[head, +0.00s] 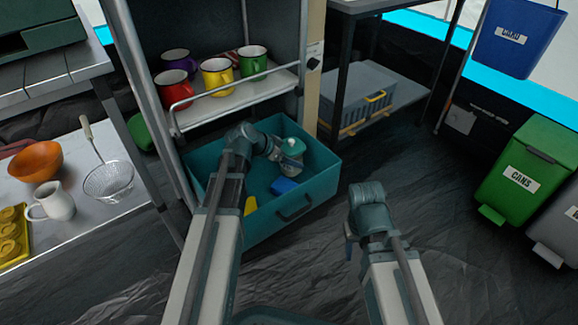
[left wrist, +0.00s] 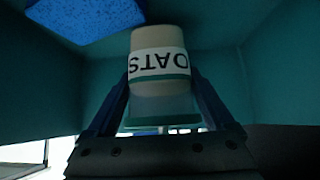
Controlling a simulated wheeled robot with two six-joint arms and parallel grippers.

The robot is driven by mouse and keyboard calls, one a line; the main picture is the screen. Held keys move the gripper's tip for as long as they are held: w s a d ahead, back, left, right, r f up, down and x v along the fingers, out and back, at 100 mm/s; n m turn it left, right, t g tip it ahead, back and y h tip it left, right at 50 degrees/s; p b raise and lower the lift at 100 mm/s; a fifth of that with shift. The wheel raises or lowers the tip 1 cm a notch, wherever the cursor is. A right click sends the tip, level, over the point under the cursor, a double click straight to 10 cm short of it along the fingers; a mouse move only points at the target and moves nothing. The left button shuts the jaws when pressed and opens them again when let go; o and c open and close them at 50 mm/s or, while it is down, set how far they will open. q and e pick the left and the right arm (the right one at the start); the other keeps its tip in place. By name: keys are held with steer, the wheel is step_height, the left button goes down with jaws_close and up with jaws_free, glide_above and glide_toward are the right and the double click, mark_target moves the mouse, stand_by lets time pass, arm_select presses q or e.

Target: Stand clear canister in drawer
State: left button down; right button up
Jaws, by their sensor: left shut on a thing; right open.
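The clear canister (head: 291,152) has a teal lid and pale contents. It looks about upright inside the open teal drawer (head: 318,188), towards its back right. My left gripper (head: 281,157) reaches into the drawer and is shut on the canister. In the left wrist view, the canister (left wrist: 160,75) sits between the two fingers, its OATS label upside down in the picture. I cannot tell whether its base touches the drawer floor. My right gripper (head: 350,250) is open and empty, in front of the drawer to the right; its fingers are mostly hidden.
A blue sponge-like block (head: 284,186) and a yellow item (head: 250,206) lie in the drawer. The blue block (left wrist: 88,18) is close to the canister in the wrist view. Several mugs (head: 217,75) stand on the railed shelf above.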

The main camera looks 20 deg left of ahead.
arm_select(q)
steer(key=shift+f+b, duration=0.6)
steer(key=shift+f, duration=0.5)
arm_select(e)
steer(key=shift+f, duration=1.1)
steer(key=shift+f, duration=0.1)
arm_select(q)
steer(key=shift+f, duration=0.2)
jaws_free()
steer(key=shift+r, duration=0.1)
steer(key=shift+r, duration=0.25)
steer(key=p+v, duration=0.8)
steer(key=v, duration=0.3)
steer(key=shift+s+a+r+p, duration=0.2)
steer(key=shift+s+r+p, duration=0.05)
steer(key=shift+p, duration=0.05)
arm_select(e)
step_height(320, 180, up, 9)
